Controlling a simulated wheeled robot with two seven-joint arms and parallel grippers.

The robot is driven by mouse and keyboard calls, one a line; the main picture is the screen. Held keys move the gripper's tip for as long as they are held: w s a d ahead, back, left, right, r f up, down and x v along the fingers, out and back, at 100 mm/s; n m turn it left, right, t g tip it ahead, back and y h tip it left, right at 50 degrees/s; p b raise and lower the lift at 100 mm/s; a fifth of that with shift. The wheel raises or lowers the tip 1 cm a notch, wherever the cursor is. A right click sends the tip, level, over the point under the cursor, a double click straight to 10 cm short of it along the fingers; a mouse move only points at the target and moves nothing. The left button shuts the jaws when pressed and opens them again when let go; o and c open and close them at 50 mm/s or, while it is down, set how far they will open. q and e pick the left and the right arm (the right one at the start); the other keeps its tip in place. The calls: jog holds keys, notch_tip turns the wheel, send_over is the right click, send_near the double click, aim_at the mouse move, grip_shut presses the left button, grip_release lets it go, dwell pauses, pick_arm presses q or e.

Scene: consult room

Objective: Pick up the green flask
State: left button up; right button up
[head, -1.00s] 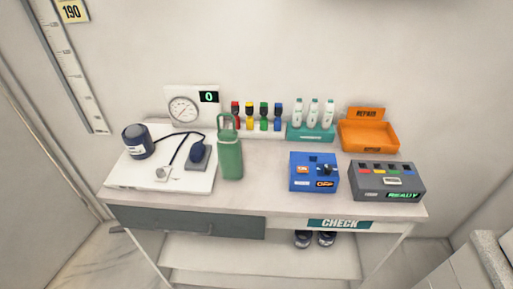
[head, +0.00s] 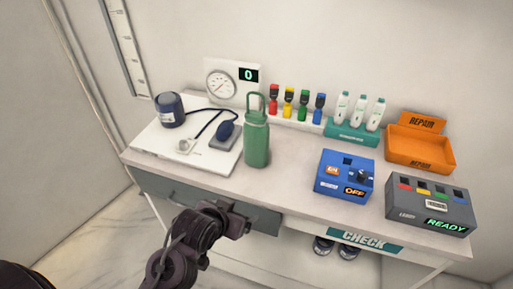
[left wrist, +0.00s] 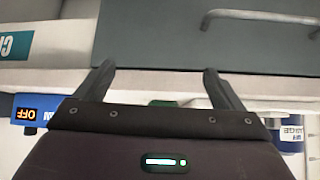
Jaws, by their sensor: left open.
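The green flask (head: 256,143) stands upright on the desk, with a loop handle on top, just right of the white board. In the left wrist view only a small green patch (left wrist: 163,103) shows behind my gripper's body; it looks like the flask. My left gripper (head: 240,226) is in front of the desk's drawer, below the desktop and apart from the flask. In the left wrist view its two fingers (left wrist: 158,78) are spread with nothing between them, facing the grey drawer front. My right gripper is out of view.
The desk (head: 290,182) also holds a white board (head: 216,163) with a cuff and gauge, a blue OFF box (head: 343,174), a grey READY box (head: 430,207), an orange REPAIR tray (head: 418,162) and a bottle rack (head: 352,134). The drawer (head: 257,217) is shut.

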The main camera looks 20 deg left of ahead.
aim_at(253, 141)
pick_arm(q)
jog(key=w+r+t, duration=0.6)
jog(key=w+r, duration=0.1)
jog(key=w+r+t, duration=0.3)
jog(key=r, duration=0.1)
jog(key=shift+w+d+n, duration=0.25)
jog(key=shift+n, duration=0.15)
jog(key=w+p, duration=0.2)
jog(key=w, duration=0.5)
jog(key=shift+a+f+p, duration=0.1)
jog(key=shift+f+p, duration=0.05)
jog(key=shift+p, duration=0.15)
jog(key=shift+w+f, duration=0.1)
jog(key=shift+w, duration=0.1)
jog(key=shift+c, duration=0.3)
jog(key=c, duration=1.1)
jog(key=shift+c, duration=0.2)
